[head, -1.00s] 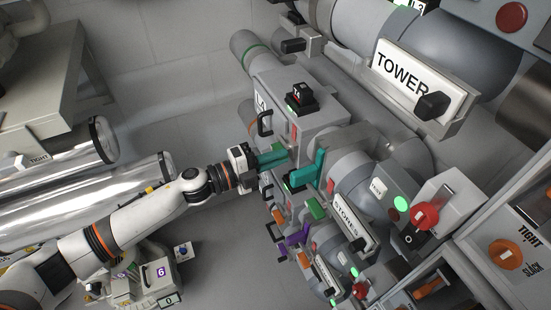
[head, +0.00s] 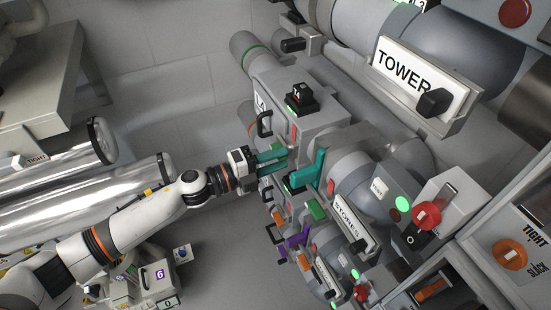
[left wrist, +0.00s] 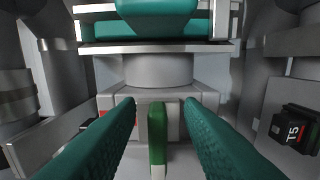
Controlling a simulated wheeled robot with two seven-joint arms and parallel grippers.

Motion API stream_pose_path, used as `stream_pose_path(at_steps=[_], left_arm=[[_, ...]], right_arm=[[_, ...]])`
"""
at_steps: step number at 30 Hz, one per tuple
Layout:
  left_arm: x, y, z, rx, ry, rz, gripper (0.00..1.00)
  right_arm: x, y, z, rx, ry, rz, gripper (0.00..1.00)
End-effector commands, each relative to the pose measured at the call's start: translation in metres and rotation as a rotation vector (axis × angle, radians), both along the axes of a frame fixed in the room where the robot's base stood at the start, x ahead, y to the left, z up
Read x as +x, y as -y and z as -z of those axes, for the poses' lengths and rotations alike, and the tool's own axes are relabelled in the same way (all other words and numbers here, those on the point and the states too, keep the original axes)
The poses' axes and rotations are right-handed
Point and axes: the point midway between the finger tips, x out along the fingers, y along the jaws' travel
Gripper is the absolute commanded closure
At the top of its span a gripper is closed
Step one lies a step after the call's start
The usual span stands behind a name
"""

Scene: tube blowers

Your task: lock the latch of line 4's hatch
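Line 4's grey box (head: 312,112) carries an L4 sign and a black T4 block (head: 300,98) on top. My left gripper (head: 285,155) is beside its lower end in the head view, with teal fingers pointing right. In the left wrist view the gripper (left wrist: 160,120) is open, with a finger on each side of an upright green latch handle (left wrist: 157,135). Gaps show between the handle and both fingers. A red patch (left wrist: 104,114) shows behind the left finger. The latch is mostly hidden by the gripper in the head view. My right gripper is not in view.
A teal L-shaped lever (head: 318,168) stands just right of the fingers. A black handle (head: 265,123) sticks out above the gripper. Below are a purple lever (head: 297,238) and the STORES sign (head: 347,222). A T5 block (left wrist: 298,129) stands at right in the wrist view.

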Motion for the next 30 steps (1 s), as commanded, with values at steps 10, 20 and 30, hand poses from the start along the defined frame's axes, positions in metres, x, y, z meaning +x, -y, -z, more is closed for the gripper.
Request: stream_pose_path(at_steps=[10, 20, 30], left_arm=[[-0.002, -0.005, 0.000, -0.001, 0.000, -0.001, 0.66], [-0.030, -0.061, 0.004, 0.002, -0.002, -0.003, 0.66], [-0.052, -0.104, 0.001, 0.001, 0.000, -0.001, 0.66]], right_arm=[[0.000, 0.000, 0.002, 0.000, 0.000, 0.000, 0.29], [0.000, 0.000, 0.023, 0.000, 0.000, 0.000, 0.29], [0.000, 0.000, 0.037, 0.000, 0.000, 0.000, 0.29]])
